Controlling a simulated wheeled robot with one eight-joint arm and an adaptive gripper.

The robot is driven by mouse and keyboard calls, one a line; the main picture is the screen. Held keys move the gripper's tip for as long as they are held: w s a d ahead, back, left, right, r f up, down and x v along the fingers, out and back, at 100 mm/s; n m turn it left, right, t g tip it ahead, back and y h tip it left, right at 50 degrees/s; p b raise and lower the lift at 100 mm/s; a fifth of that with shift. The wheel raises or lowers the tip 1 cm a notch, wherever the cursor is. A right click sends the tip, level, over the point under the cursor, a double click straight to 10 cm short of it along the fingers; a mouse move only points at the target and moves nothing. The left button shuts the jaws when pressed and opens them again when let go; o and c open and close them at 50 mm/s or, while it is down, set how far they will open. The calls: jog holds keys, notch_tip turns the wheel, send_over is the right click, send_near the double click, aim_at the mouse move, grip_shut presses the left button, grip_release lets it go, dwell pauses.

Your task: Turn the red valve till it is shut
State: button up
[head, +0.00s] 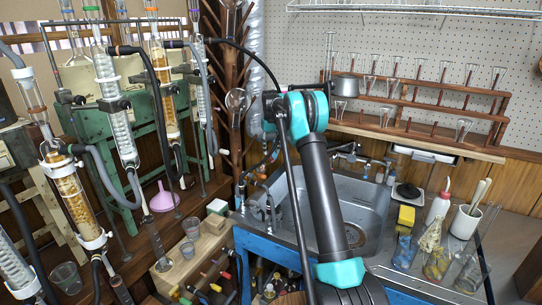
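I cannot pick out the red valve for certain. A row of small coloured handles, partly cut off by the bottom edge, sits low at the bottom centre-left, and a small red handle (226,275) shows among them. Whether it is the valve, and how far it is turned, is too small to tell. My dark arm with teal joints rises from the bottom right of centre to an elbow in front of the sink. I cannot make out my gripper or its fingers in this view.
Glass columns and hoses on a green frame crowd the left. A metal sink (366,207) in a blue frame lies behind my arm. Glassware and a white squeeze bottle (438,207) stand at the right. A wooden glass rack (420,104) is on the back wall.

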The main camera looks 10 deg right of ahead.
aim_at(271, 157)
jog(key=shift+f, duration=1.7)
grip_shut()
